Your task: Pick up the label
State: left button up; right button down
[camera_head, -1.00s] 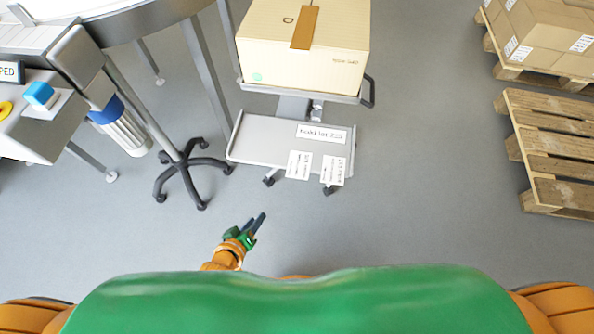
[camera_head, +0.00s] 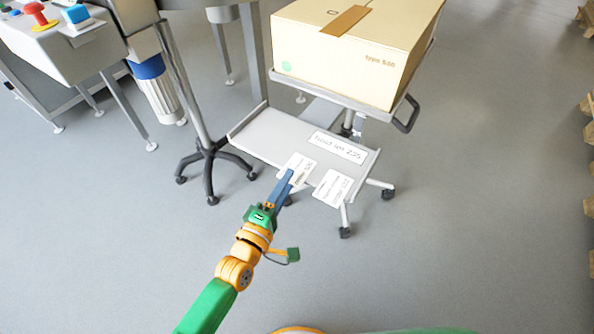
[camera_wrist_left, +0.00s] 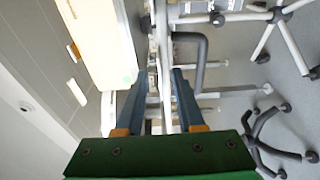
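Several white labels with print lie on the lower shelf (camera_head: 262,136) of a small cart. A left label (camera_head: 303,163) and a right label (camera_head: 332,188) are at the front edge, and a longer label (camera_head: 338,147) lies behind them. My left gripper (camera_head: 289,178) reaches up to the left label and covers part of it in the head view. In the left wrist view its two blue fingers (camera_wrist_left: 160,85) are apart, with no object clearly held between them. Whether they touch the label cannot be told. My right gripper is not in view.
A cardboard box (camera_head: 345,50) sits on the cart's upper shelf, above the labels. A dark handle (camera_head: 407,114) sticks out at the right. A wheeled stand (camera_head: 210,150) and a machine with buttons (camera_head: 60,45) are at the left.

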pick_arm(q)
jog(key=shift+w+d, duration=0.1)
jog(key=shift+w, duration=0.05)
grip_shut()
dwell(1.3)
